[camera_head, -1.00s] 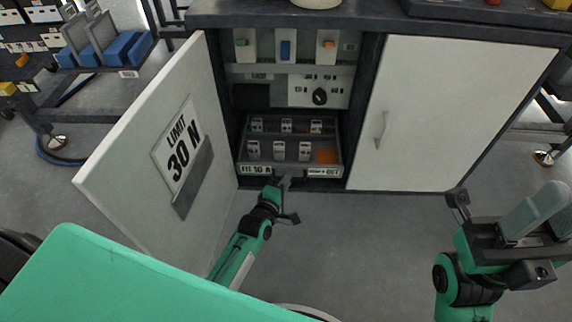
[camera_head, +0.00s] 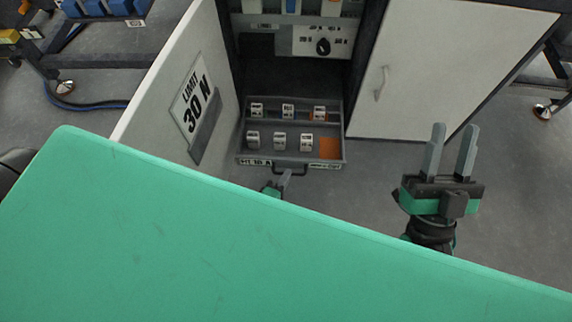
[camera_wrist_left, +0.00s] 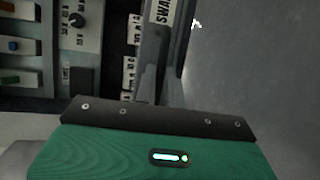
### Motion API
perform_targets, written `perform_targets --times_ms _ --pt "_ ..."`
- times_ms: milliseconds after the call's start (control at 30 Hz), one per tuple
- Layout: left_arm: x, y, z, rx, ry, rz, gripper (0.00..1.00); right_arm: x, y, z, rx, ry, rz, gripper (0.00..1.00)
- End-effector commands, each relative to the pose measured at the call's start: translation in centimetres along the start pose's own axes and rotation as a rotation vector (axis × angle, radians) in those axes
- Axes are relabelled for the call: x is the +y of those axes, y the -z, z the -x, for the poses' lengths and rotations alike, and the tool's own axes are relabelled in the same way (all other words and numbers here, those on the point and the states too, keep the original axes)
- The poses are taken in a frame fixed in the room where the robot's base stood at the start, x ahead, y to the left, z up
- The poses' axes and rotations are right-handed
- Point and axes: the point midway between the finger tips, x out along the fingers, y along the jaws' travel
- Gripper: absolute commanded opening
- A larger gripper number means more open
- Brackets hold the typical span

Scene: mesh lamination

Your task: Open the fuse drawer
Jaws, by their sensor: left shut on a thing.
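The fuse drawer (camera_head: 333,163) is a grey tray in the lower part of the cabinet. It sticks out past the cabinet front, its inside open to view. It holds two rows of white fuses (camera_head: 279,141) and an orange patch at its front right. A dark handle (camera_head: 302,169) is on its labelled front. My left gripper (camera_head: 284,179) is at this handle, shut on it; the green body part in front hides most of its arm. In the left wrist view, the gripper housing covers the bottom and the grip itself is unclear. My right gripper (camera_head: 451,153) is open and empty.
The left cabinet door (camera_head: 170,90), marked LIMIT 30 N, stands open close beside the drawer. A panel with a black knob (camera_head: 323,46) is above the drawer. Grey floor (camera_head: 350,195) in front is clear.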

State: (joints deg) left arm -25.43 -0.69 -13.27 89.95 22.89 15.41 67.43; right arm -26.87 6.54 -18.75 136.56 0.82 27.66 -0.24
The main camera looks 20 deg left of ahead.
Motion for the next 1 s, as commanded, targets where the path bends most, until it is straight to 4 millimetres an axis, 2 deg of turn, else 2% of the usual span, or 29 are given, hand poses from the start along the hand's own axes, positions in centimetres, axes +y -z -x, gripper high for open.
perform_targets --times_ms 233,633,667,733,767,1000 --pt "-0.3 -0.4 1.1 0.000 0.001 -0.001 0.00 -0.2 -1.6 0.5 -0.099 -0.004 -0.013 0.36" --pt "-0.4 -0.4 1.2 0.000 0.002 -0.001 0.00 -0.3 -1.8 0.6 -0.110 -0.004 -0.015 0.36" --pt "-0.4 -0.4 1.2 0.000 0.002 -0.001 0.16 -0.3 -1.8 0.6 -0.110 -0.004 -0.015 0.36" --pt "-0.3 -0.4 1.2 0.000 0.001 -0.001 0.30 -0.3 -1.8 0.6 -0.110 -0.004 -0.015 0.36" --pt "-0.3 -0.4 1.2 0.000 0.001 -0.001 0.33 -0.3 -1.8 0.6 -0.110 -0.004 -0.015 0.36" --pt "-0.3 -0.5 1.1 0.000 0.001 -0.001 0.33 -0.3 -1.8 0.6 -0.109 -0.004 -0.015 0.36"
